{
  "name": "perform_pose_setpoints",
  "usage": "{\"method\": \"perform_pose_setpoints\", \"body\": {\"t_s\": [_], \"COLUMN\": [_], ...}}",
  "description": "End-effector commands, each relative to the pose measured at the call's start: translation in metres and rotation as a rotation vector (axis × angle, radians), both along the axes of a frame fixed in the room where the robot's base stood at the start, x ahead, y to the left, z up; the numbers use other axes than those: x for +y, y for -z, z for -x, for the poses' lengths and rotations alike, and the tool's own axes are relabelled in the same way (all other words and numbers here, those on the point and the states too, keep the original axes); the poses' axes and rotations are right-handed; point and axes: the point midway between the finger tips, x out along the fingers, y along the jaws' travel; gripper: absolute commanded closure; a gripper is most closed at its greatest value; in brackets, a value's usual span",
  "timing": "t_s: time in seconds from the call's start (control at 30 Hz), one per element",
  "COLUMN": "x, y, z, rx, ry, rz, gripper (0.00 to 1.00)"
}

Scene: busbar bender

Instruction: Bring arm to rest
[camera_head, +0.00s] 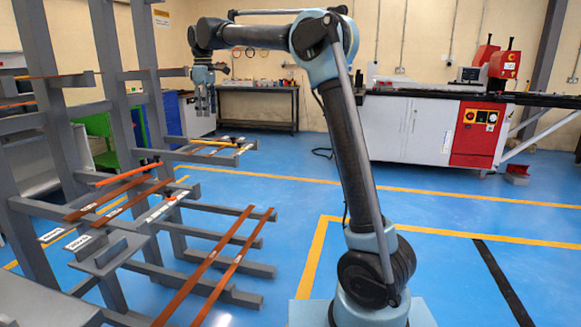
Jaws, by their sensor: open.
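My gripper (205,104) hangs from the end of my arm (348,150), pointing down, in the upper left of the head view. Its fingers are apart, with nothing between them. The arm rises from its base at the lower middle, bends at a high elbow and reaches left. The gripper is in front of the workbench and close to the right side of the grey rack (115,80). I cannot tell its exact distance from the rack.
Copper bars (215,262) lie across the rack's lower arms, which stick out to the right. A workbench (258,90) stands at the back. A white and red bending machine (420,128) stands at the back right. The blue floor (470,215) at right is largely clear.

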Motion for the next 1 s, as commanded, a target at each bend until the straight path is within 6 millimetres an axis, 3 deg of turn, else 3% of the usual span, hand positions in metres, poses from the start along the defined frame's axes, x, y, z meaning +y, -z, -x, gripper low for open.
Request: {"method": "perform_pose_setpoints", "body": {"t_s": [0.03, 0.1, 0.47, 0.77, 1.0], "x": [-0.023, -0.05, -0.185, -0.284, -0.352], "y": [-0.002, -0.002, 0.01, 0.04, 0.077], "z": [0.001, 0.003, 0.033, 0.082, 0.131], "rx": [-0.002, -0.006, -0.025, -0.042, -0.056], "ry": [0.037, 0.087, 0.344, 0.556, 0.725], "rz": [-0.003, -0.007, -0.03, -0.049, -0.066], "gripper": [0.57, 0.57, 0.57, 0.57, 0.57]}}
